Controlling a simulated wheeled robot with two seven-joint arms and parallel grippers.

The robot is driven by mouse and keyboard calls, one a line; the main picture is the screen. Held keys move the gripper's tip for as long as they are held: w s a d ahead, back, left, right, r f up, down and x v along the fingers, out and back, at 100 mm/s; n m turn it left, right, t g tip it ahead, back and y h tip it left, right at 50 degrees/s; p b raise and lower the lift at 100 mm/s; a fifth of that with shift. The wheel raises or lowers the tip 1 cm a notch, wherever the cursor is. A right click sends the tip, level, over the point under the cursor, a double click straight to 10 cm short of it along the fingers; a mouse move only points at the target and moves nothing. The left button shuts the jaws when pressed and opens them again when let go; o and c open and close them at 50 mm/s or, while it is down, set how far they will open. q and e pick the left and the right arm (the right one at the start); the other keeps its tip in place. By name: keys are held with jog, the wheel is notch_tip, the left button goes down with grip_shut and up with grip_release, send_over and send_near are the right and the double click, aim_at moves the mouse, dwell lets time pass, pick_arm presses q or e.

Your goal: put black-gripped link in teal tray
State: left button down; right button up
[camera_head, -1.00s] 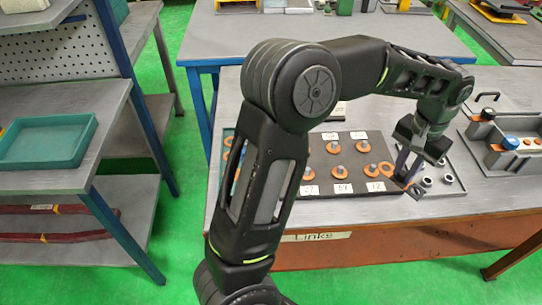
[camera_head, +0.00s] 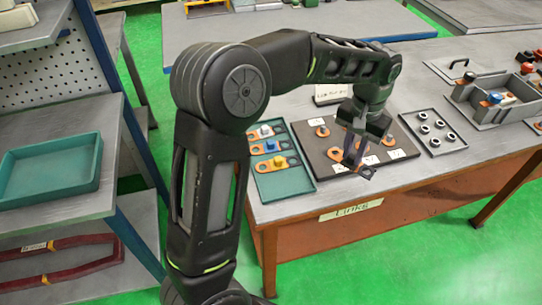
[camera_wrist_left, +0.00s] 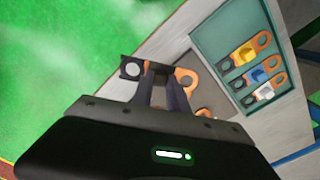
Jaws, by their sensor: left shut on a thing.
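My left gripper (camera_head: 356,150) is shut on the black-gripped link (camera_head: 366,173), above the front part of the dark board (camera_head: 330,167). In the left wrist view the link (camera_wrist_left: 132,68) lies across the fingers (camera_wrist_left: 168,88), with a dark end on the left and an orange end on the right. The fingers hide most of its grip. A teal tray (camera_head: 292,187) lies left of the board and holds links with blue, yellow and white grips; it also shows in the left wrist view (camera_wrist_left: 208,38). The gripper is apart from this tray. My right gripper is out of view.
An empty teal tray (camera_head: 50,183) stands on the left shelf. A grey tray of rings (camera_head: 452,143) and an open grey box (camera_head: 480,110) are right of the board. Several orange rings and white labels are on the board. My left arm covers part of the bench's left side.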

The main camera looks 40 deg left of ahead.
pick_arm(q)
jog(key=s+a+n+b, duration=0.3)
jog(key=s+a+n, duration=0.15)
jog(key=a, duration=0.35)
notch_tip(320, 180, up, 2)
jog(key=n+b, duration=0.2)
jog(key=n, duration=0.5)
send_over(283, 180)
jog(key=shift+w+m, duration=0.1)
jog(key=shift+m, duration=0.15)
jog(key=shift+f, duration=3.2)
notch_tip(283, 180, down, 4)
jog(key=shift+r, duration=0.25)
jog(key=shift+f, duration=0.1)
